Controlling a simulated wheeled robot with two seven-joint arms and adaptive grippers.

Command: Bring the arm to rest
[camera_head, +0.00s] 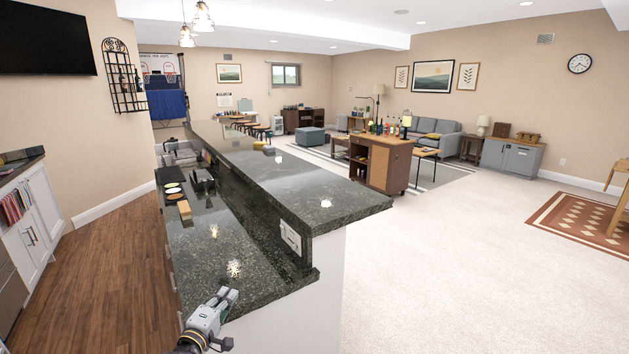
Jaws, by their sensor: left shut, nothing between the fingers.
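My left gripper (228,296) shows at the bottom of the head view, left of centre. It is shut, with nothing held in it. It is by the near end of the lower dark stone counter (205,262), with its fingers pointing up and to the right in the picture. I cannot tell whether it touches the counter. Part of my left arm behind it is cut off by the bottom edge. My right gripper is not in view.
A raised bar top (345,203) runs beside the lower counter. Dark holders (203,181) and small dishes (173,190) stand farther along it. White cabinets (32,232) line the left wall. Wood floor (100,285) and pale carpet (450,270) are clear.

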